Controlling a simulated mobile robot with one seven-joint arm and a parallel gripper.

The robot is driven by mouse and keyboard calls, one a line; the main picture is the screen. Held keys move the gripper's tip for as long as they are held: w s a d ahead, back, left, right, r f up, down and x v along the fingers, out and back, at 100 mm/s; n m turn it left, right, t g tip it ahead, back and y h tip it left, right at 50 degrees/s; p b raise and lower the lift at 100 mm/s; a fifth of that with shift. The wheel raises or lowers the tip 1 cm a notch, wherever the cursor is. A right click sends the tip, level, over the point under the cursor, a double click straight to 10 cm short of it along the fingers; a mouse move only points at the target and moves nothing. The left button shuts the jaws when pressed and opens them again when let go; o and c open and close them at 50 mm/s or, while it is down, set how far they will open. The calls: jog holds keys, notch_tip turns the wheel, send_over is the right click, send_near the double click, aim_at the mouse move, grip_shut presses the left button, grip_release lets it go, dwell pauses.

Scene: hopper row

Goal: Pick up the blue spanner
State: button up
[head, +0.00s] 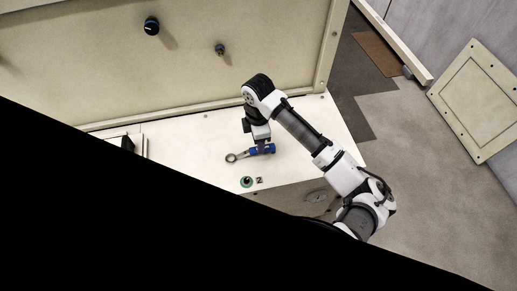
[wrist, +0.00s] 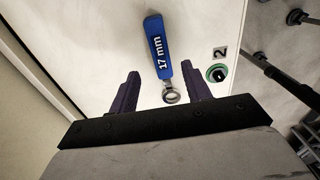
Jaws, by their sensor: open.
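The blue spanner (head: 262,150) lies on the pale bench top (head: 310,130), its grey ring end pointing left in the head view. In the wrist view the spanner (wrist: 158,50) shows its blue handle marked "17 mm", with the ring end between and just beyond my fingers. My gripper (wrist: 162,82) is open and empty, its two dark fingers apart on either side of the ring end's line. In the head view my gripper (head: 262,143) is above the spanner's handle and partly covers it. I cannot tell the exact height between fingers and spanner.
A green-ringed round fitting (head: 246,182) sits beside a "2" label near the bench's front edge; it also shows in the wrist view (wrist: 217,73). A large cream panel (head: 200,60) with dark knobs stands behind the bench. Dark slotted items (head: 128,144) stand at the bench's left.

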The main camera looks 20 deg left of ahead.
notch_tip(320, 180, down, 4)
jog(key=shift+s+d+f+p, duration=0.1)
jog(key=shift+p, duration=0.35)
grip_shut()
